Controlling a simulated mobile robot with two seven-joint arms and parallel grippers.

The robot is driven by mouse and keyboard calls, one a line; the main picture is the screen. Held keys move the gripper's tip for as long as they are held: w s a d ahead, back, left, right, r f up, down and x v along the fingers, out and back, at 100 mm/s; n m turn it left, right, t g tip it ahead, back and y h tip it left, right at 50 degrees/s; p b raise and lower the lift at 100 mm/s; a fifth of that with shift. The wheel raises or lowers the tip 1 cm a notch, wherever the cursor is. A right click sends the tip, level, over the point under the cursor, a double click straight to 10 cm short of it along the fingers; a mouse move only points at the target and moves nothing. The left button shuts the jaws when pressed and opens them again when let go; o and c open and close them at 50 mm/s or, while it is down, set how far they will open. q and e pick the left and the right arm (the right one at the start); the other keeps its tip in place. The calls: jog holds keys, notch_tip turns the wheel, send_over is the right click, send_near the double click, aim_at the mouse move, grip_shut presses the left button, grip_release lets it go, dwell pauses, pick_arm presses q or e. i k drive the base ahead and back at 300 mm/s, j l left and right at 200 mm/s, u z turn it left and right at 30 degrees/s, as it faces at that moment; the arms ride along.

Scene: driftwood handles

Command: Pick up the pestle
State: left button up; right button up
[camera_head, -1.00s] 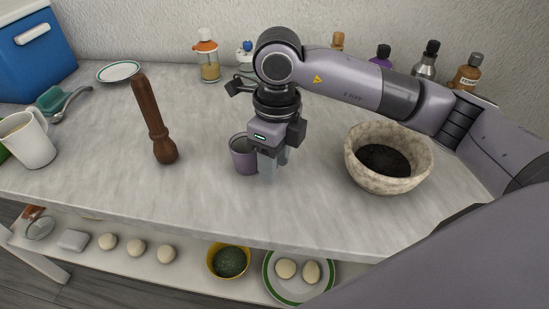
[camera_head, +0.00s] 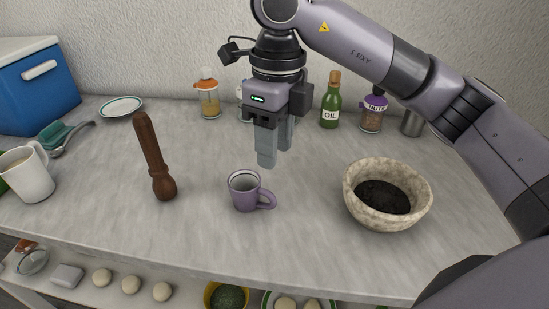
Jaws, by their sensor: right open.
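The pestle (camera_head: 153,158) is a dark brown wooden stick with a bulbous lower end. It stands on the left part of the grey counter, leaning slightly, thick end down. My right gripper (camera_head: 276,156) is open and empty, pointing down, well to the right of the pestle. It hangs above and behind the purple mug, apart from it. My left gripper does not show.
The purple mug (camera_head: 245,191) stands between the pestle and the stone bowl (camera_head: 421,195), which holds dark contents. A white mug (camera_head: 27,178) stands at left. A plate (camera_head: 121,108) and several bottles, such as the oil bottle (camera_head: 331,105), line the back.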

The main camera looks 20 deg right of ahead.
aim_at(164, 186)
jog(key=k, duration=1)
